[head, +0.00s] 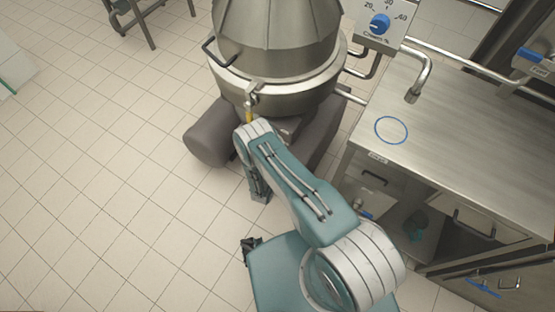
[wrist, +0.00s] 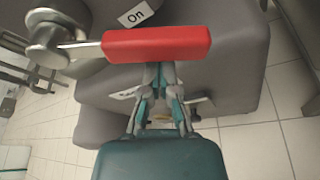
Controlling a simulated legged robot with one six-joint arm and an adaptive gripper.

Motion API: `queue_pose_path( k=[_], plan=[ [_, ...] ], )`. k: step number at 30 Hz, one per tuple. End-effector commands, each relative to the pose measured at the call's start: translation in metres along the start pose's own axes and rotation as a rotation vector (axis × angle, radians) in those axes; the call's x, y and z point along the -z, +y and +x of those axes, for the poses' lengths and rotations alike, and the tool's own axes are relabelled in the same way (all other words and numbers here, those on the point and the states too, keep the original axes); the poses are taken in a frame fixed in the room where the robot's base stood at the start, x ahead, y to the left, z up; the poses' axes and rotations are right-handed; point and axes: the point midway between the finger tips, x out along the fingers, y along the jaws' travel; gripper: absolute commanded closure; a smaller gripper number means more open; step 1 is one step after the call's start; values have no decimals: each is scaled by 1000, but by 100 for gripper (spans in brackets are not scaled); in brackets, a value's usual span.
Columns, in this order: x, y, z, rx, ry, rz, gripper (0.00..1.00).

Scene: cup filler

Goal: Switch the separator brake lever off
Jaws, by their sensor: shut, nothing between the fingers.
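The brake lever has a red handle (wrist: 157,43) that lies nearly level across the top of the wrist view. Its metal arm runs left to a round steel pivot (wrist: 47,38). A white label reading "On" (wrist: 136,14) is just above the handle. My gripper (wrist: 159,72) is shut and empty, with its fingertips just below the middle of the handle in the picture; I cannot tell whether they touch it. The steel separator (head: 278,62) stands at the top centre of the head view.
The separator's grey base (head: 212,142) bulges around its foot. A steel counter (head: 465,130) with a blue ring mark and a tap (head: 418,80) stands on the right. A dial panel (head: 380,24) is at the top. The tiled floor on the left is clear.

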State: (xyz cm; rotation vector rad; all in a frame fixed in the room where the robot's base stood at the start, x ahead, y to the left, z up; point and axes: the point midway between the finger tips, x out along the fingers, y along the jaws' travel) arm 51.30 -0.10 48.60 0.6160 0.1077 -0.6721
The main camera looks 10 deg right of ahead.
Motion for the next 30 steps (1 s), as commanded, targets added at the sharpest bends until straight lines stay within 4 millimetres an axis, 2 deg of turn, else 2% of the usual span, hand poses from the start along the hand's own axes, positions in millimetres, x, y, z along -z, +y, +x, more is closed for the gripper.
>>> queue_pose_path(
  k=[14, 30],
  plan=[
    [-3, 0, -1, 2, 1, -4, 100],
    [-10, -2, -4, 31, 0, -88, 100]
  ],
)
